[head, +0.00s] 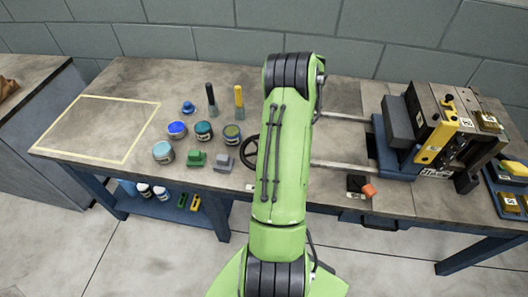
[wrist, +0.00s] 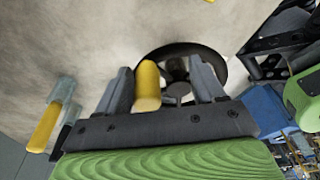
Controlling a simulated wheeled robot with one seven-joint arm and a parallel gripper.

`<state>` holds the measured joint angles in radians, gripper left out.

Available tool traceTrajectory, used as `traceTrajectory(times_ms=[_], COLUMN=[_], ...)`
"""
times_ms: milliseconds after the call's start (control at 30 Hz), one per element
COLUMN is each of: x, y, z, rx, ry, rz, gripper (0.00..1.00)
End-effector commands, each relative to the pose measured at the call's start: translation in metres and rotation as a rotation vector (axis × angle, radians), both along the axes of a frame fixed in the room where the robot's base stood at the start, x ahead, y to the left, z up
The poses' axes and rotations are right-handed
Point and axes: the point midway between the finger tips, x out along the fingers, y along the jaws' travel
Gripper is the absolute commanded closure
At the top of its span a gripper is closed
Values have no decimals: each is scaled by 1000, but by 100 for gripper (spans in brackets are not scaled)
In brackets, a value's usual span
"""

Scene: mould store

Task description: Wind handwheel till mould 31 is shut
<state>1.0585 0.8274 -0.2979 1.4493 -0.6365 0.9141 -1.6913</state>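The black handwheel (head: 246,152) stands on the bench, partly hidden behind my green arm in the head view. In the wrist view the wheel's dark rim (wrist: 216,58) shows beyond my gripper (wrist: 165,88). A yellow handle (wrist: 147,86) lies between the two grey fingers, close to the left one, with a gap to the right one. My gripper is open around the handle; the head view hides it behind the arm. The clamp unit with grey mould blocks (head: 400,121) stands at the right end of two steel rails (head: 343,166). I cannot read 31 on its labels.
The taped square (head: 95,128) is empty.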

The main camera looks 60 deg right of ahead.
Motion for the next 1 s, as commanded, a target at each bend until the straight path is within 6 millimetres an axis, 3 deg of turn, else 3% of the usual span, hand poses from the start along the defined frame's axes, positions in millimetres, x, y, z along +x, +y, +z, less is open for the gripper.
traceTrajectory(times_ms=[367,1000], x=[2,3], y=[1,1], z=[4,80], rx=[2,-2], ry=[-2,-5], rz=[5,6], gripper=[36,36])
